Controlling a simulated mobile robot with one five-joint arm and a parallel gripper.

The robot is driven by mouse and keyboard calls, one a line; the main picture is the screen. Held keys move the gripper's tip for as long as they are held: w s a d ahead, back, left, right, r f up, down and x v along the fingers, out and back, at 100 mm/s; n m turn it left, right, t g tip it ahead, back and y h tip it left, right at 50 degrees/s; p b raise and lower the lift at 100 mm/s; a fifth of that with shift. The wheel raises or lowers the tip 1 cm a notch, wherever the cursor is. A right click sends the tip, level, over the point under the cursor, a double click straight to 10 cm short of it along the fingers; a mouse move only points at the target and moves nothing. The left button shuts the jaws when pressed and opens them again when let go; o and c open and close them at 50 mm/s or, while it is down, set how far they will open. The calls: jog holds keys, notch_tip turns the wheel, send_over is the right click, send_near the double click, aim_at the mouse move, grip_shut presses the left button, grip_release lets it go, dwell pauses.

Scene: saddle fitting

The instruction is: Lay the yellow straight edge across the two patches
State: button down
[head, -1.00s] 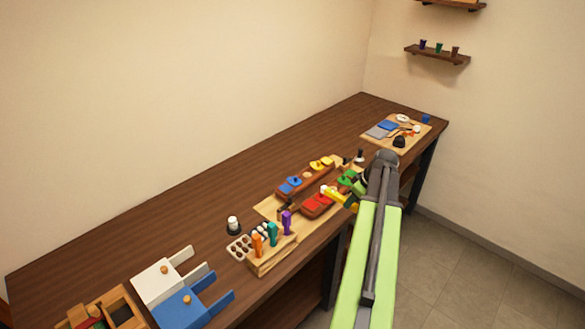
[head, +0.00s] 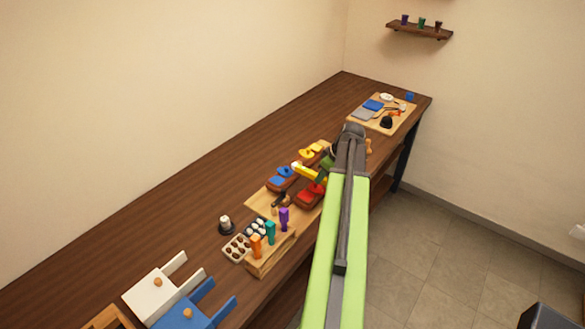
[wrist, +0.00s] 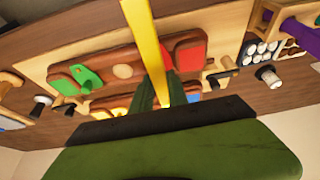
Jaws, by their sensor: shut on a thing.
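The yellow straight edge (head: 308,173) is in my gripper (head: 324,169), held above the middle of the mat. In the wrist view the straight edge (wrist: 147,48) runs up and out from my gripper (wrist: 160,95). One brown wooden piece carries a green patch (wrist: 88,78) and a red patch (wrist: 190,56). The other carries a blue patch (head: 281,177) and a yellow patch (head: 311,151). In the head view the red patch (head: 311,190) lies just below the straight edge, and my arm hides the green patch. I cannot tell whether the straight edge touches anything.
A wooden block with orange, teal and purple handles (head: 270,232) stands nearer on the bench (head: 230,175). Beside it are a tray of small round pieces (head: 238,245) and a dark-based white-topped item (head: 225,225). A board with tools (head: 365,123) lies at the far end.

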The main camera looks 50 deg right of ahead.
jog(key=w+a+r+p, duration=0.3)
jog(key=w+a, duration=0.4)
jog(key=w, duration=0.1)
notch_tip(320, 180, down, 6)
jog(key=b, duration=0.6)
jog(key=shift+w+r, duration=0.1)
jog(key=shift+f+b, duration=0.35)
dwell(0.4)
jog(key=c, duration=1.2)
grip_release()
jog(key=p+v, duration=1.6)
jog(key=v, duration=0.1)
jog(key=shift+r, duration=0.25)
